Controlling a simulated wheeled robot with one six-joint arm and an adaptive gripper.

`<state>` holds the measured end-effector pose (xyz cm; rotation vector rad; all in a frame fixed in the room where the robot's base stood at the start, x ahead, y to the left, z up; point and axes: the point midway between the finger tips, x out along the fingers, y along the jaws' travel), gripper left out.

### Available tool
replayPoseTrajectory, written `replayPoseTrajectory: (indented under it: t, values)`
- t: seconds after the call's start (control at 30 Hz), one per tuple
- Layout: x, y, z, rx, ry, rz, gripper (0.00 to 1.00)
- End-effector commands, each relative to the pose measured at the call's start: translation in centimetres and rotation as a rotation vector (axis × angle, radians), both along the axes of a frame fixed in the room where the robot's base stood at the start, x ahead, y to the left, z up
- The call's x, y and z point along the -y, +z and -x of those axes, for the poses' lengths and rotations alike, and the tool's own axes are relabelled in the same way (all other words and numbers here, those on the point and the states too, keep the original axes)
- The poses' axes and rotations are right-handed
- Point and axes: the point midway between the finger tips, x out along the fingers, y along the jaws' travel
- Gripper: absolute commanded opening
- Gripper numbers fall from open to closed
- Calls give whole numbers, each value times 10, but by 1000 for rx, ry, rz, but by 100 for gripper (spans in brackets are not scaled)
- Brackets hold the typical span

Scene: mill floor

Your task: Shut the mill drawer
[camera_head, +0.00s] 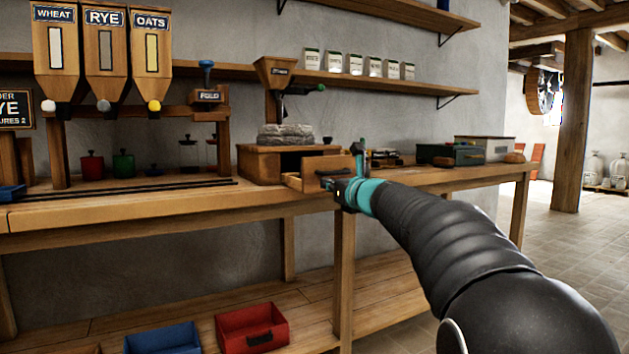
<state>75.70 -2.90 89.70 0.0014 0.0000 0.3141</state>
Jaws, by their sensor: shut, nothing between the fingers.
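The mill (262,165) stands on the wooden workbench, with grey millstones (286,135) on top of its wooden base. Its wooden drawer (310,178) is pulled out of the base toward me and to the right, with a dark gap showing behind its front. A dark handle (334,173) shows on the drawer front. My gripper (335,184), dark with a teal wrist, is at the drawer front, close to the handle. It looks shut and empty. The wrist hides part of the drawer's right side, and I cannot tell whether the fingers touch the front.
To the right on the bench are a dark green box (450,154) and a pale box (484,147). Hoppers (106,50), canisters (123,162) and black rails (150,190) are at left. Red (252,327) and blue (163,338) bins sit on the lower shelf. Floor at right is open.

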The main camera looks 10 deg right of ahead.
Motion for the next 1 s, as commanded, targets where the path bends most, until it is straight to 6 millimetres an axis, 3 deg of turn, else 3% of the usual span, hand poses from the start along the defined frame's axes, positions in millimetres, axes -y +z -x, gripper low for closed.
replayPoseTrajectory:
  t: [0.2,0.4,1.0]
  values:
    - [-13,0,-38,-1,2,0,0]
    - [-20,1,-60,0,1,1,0]
    - [-23,0,-70,-1,0,1,0]
